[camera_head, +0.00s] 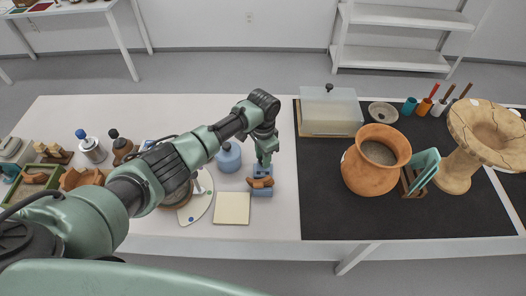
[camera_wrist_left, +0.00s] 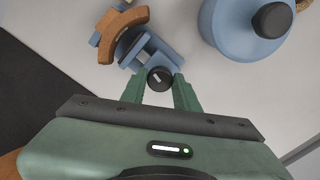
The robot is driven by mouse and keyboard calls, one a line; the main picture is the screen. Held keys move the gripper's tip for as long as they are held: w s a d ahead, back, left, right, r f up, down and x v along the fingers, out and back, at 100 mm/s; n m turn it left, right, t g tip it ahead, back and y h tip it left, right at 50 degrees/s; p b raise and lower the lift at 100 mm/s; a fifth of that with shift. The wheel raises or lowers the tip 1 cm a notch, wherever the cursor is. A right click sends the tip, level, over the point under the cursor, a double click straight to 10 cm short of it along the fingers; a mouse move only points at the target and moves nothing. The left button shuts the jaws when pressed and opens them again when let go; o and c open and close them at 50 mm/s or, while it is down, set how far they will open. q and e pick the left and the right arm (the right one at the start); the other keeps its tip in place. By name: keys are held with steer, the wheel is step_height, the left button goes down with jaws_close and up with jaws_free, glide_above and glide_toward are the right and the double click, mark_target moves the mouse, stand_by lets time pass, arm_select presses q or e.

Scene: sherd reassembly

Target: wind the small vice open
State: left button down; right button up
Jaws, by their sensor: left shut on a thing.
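The small vice is blue and stands on the white table; it shows in the head view (camera_head: 262,192) and in the wrist view (camera_wrist_left: 165,58). A curved orange-brown sherd (camera_wrist_left: 106,36) sits at the vice's far end in the wrist view; it also shows in the head view (camera_head: 261,182). Whether the jaws grip it, I cannot tell. A black round knob (camera_wrist_left: 159,77) is at the vice's near end. My left gripper (camera_wrist_left: 160,88) is shut on this knob, one finger on each side. In the head view the gripper (camera_head: 264,161) reaches down at the vice. My right gripper is not in view.
A blue lidded jar (camera_head: 229,158) stands close beside the vice. A cream square tile (camera_head: 232,208) lies in front. On the dark mat (camera_head: 320,215) to the right are a terracotta pot (camera_head: 368,180), a clear box (camera_head: 331,112) and a stemmed bowl (camera_head: 458,172).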

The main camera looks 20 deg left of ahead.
arm_select(q)
steer(key=shift+r+n+p, duration=0.1)
steer(key=shift+n+p, duration=0.6)
steer(key=shift+n, duration=0.5)
steer(key=c, duration=1.1)
jaws_free()
steer(key=shift+o, duration=0.2)
step_height(320, 180, up, 8)
steer(key=shift+f, duration=0.15)
